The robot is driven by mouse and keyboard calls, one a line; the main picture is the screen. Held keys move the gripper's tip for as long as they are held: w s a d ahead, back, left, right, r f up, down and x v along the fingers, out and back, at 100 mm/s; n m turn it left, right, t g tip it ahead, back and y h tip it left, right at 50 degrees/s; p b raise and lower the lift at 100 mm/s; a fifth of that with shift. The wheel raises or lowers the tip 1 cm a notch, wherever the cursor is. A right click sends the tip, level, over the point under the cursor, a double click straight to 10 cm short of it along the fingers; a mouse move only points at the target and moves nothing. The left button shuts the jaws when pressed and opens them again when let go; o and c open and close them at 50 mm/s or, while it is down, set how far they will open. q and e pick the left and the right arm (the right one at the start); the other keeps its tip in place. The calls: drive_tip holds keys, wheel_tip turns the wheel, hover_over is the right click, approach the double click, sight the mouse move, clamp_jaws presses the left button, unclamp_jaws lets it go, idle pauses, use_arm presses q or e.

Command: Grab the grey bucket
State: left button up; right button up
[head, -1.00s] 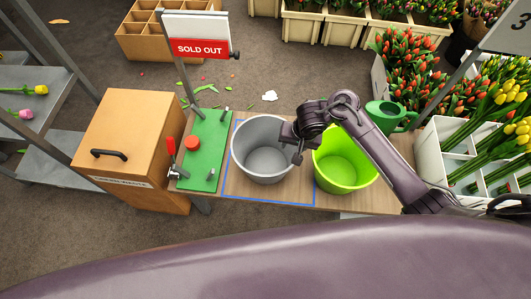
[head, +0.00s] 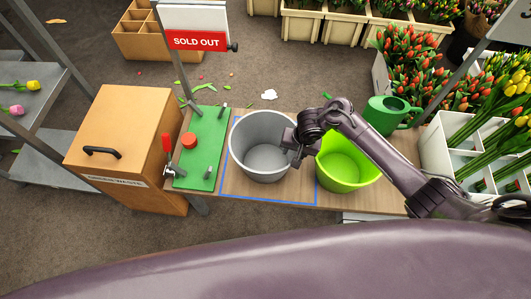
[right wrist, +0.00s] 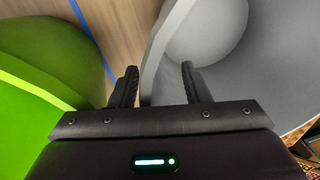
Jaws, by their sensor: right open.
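The grey bucket (head: 262,160) stands upright on the wooden table, inside a blue outline, in the head view. My right gripper (head: 292,158) is at the right side of its rim. In the right wrist view the grey bucket (right wrist: 215,35) fills the right part. The gripper's two fingers (right wrist: 157,82) are open, with the bucket's wall between them. One finger is over the bucket's inside, the other outside it. I cannot tell whether either finger touches the wall. My left gripper is not in view.
A lime green bucket (head: 347,165) stands close to the right, with a green watering can (head: 388,115) behind it. A green board (head: 202,150) with a red-handled clamp lies to the left. A wooden waste box (head: 125,140) stands farther left.

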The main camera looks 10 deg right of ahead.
clamp_jaws()
drive_tip(key=shift+s, duration=0.1)
drive_tip(key=shift+d+r, duration=0.1)
idle(0.3)
